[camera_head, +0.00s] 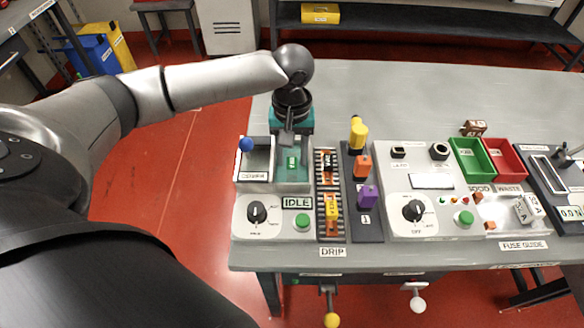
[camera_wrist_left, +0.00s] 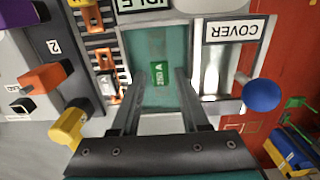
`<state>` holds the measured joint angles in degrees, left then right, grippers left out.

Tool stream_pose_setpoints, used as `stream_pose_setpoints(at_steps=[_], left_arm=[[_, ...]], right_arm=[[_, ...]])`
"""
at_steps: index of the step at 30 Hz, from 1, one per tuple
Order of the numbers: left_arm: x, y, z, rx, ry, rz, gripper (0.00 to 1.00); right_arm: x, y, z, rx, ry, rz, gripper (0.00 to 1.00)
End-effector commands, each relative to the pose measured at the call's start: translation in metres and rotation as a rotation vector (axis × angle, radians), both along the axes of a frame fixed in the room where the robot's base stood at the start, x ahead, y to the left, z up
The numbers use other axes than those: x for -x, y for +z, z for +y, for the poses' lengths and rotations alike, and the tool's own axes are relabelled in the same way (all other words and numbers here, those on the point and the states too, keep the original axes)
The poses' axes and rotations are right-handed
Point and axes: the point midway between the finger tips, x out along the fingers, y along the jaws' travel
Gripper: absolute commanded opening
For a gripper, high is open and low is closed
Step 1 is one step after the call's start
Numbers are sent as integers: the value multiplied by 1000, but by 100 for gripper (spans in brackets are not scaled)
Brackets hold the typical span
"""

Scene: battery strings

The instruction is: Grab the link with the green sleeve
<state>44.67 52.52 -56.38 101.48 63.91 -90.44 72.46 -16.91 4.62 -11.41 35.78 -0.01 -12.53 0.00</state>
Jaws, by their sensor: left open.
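The link with the green sleeve (camera_head: 292,162) lies in the teal bay (camera_head: 305,176) behind the IDLE plate. In the left wrist view the green sleeve (camera_wrist_left: 159,73) carries a pale "250 A" type marking. My left gripper (camera_head: 288,141) points down over the bay from behind. In the left wrist view the two fingers of this gripper (camera_wrist_left: 161,78) are apart, with the sleeve between their tips in the picture. I cannot tell how high the tips are above it. Nothing is held. My right gripper is not in view.
A tray marked COVER (camera_head: 256,177) with a blue knob (camera_head: 246,144) adjoins the bay on the left. The DRIP rail (camera_head: 328,220) with orange and yellow parts is on the right. Beyond are yellow (camera_head: 358,136), orange (camera_head: 363,166) and purple (camera_head: 367,196) pieces. The table's back (camera_head: 400,100) is clear.

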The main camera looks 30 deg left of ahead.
Motion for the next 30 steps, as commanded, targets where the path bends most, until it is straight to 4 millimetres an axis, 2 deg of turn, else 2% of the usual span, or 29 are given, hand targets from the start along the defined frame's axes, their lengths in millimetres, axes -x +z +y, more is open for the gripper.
stream_pose_setpoints(at_steps=[1, 3, 11, 23, 30], left_arm=[[1, -9, 0, -1, 0, 2, 45], [0, -14, 0, -1, -1, 0, 45], [0, -17, 0, -1, -2, -2, 45], [0, -16, 0, -1, -2, -1, 2], [0, -16, 0, -1, -2, -2, 0]], right_arm=[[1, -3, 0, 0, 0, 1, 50], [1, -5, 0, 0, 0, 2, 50], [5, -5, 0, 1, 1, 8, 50], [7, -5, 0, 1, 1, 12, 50], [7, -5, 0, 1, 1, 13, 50]])
